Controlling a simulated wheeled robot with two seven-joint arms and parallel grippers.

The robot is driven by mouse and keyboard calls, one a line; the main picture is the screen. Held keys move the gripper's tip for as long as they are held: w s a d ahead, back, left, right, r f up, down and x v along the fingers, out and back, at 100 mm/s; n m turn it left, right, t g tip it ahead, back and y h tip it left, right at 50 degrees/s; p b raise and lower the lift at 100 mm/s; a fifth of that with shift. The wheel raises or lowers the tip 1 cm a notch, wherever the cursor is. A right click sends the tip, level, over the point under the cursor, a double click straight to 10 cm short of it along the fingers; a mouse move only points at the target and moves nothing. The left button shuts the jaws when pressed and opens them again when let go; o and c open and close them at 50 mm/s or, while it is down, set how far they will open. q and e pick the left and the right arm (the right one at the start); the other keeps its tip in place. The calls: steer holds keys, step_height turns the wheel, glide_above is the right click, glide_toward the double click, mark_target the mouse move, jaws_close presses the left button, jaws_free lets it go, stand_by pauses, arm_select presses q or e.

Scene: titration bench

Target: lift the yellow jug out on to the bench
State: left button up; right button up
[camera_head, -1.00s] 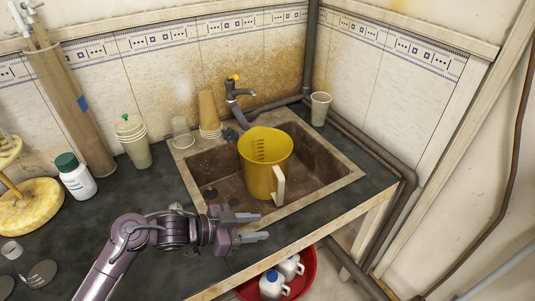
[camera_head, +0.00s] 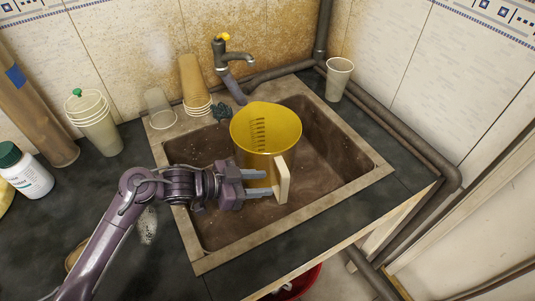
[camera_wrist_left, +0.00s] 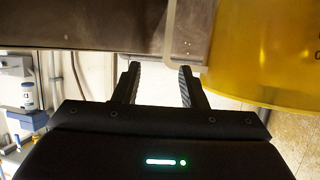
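The yellow jug (camera_head: 262,135) stands upright in the brown sink basin (camera_head: 325,150), its pale handle (camera_head: 283,180) facing the front right. My left gripper (camera_head: 268,184) is in front of the jug, with its two fingers apart and their tips close to the handle. I cannot tell from the head view whether they touch it. In the left wrist view the fingers (camera_wrist_left: 158,82) are spread with nothing between them, and the jug (camera_wrist_left: 265,50) with its handle shows at the upper right. My right gripper is not in view.
A tap (camera_head: 228,62) rises behind the sink. Stacked brown cups (camera_head: 195,85), a clear cup (camera_head: 160,108) and a white cup (camera_head: 339,78) stand around the rim. Pale stacked cups (camera_head: 95,122) and a green-capped bottle (camera_head: 25,172) stand left. The dark bench (camera_head: 125,205) has free room left of the sink.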

arm_select(q)
steer(key=f+x, duration=0.1)
steer(key=x, duration=0.7)
steer(key=shift+w, duration=0.45)
steer(key=shift+a+f, duration=0.1)
steer(key=shift+a, duration=0.05)
jaws_close()
